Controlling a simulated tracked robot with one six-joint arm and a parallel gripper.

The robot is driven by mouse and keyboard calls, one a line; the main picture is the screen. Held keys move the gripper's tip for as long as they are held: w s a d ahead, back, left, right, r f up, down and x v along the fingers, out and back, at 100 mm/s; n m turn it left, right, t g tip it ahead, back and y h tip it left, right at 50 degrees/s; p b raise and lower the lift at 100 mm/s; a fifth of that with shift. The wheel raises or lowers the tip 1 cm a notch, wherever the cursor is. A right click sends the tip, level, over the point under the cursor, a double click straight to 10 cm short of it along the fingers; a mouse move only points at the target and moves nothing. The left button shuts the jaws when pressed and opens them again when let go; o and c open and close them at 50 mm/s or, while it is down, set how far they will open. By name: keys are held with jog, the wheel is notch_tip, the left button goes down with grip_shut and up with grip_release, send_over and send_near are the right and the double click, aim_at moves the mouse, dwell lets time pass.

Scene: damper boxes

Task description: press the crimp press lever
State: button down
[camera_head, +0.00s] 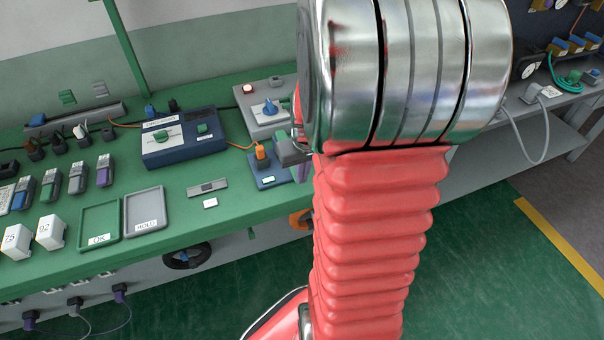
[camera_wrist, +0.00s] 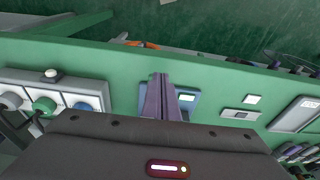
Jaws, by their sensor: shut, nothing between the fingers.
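What looks like the crimp press is a small blue base (camera_head: 268,182) with an upright orange lever (camera_head: 262,156), near the front of the green bench. In the wrist view part of the blue base (camera_wrist: 188,98) shows just right of my fingers; the lever is hidden there. My gripper (camera_wrist: 160,82) is shut and empty, its fingers over or beside the press. In the head view my red arm covers most of the gripper, with a grey part close to the right of the lever. I cannot tell whether the fingers touch the lever.
A grey box (camera_head: 265,108) with a blue knob and a dark blue tester (camera_head: 182,140) stand behind the press. A small grey plate (camera_head: 207,187) lies to its left, then grey (camera_head: 145,222) and green (camera_head: 101,238) trays. The bench front edge is close.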

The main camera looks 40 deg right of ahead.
jog(key=shift+s+f, duration=0.25)
jog(key=shift+s, duration=0.15)
jog(key=s+a+r, duration=0.2)
jog(key=s+r, duration=0.4)
jog(key=r, duration=0.5)
jog(key=shift+a+r, duration=0.3)
jog(key=shift+a, duration=0.05)
jog(key=shift+s, duration=0.1)
dwell(0.4)
jog(key=a+r+n+t, duration=0.1)
jog(key=a+r+n, duration=0.1)
jog(key=a, duration=0.9)
jog(key=a+r+n+t, duration=0.2)
jog(key=a+r, duration=0.3)
jog(key=a, duration=0.6)
jog(key=shift+s+t+y, duration=0.2)
jog(key=shift+t+y, duration=0.1)
jog(key=shift+y, duration=0.1)
